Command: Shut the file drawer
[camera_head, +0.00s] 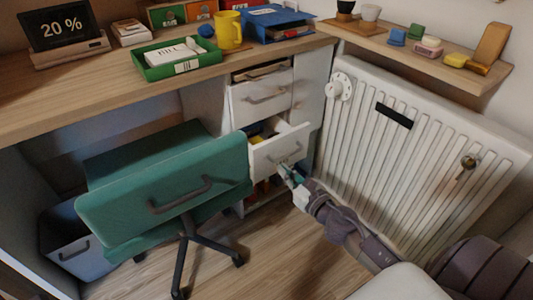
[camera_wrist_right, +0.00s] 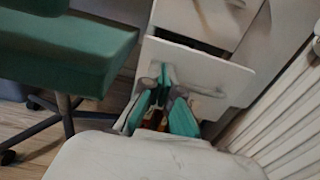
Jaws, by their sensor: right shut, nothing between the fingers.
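A white drawer (camera_head: 281,152) in the desk's drawer unit stands pulled out, with dark and yellow contents showing inside; I take it for the file drawer. Its front panel also shows in the right wrist view (camera_wrist_right: 203,72), with a grey bar handle (camera_head: 284,158). My right gripper (camera_head: 286,170) is shut and empty, with its teal-padded fingers at the lower part of this front. My left gripper is not in view.
A green chair (camera_head: 165,180) stands close left of the open drawer. A white radiator (camera_head: 420,140) bounds the right side. Another white drawer (camera_head: 262,98) sits above the open one. The desk (camera_head: 120,95) holds a green tray (camera_head: 178,62) and a yellow mug (camera_head: 229,30).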

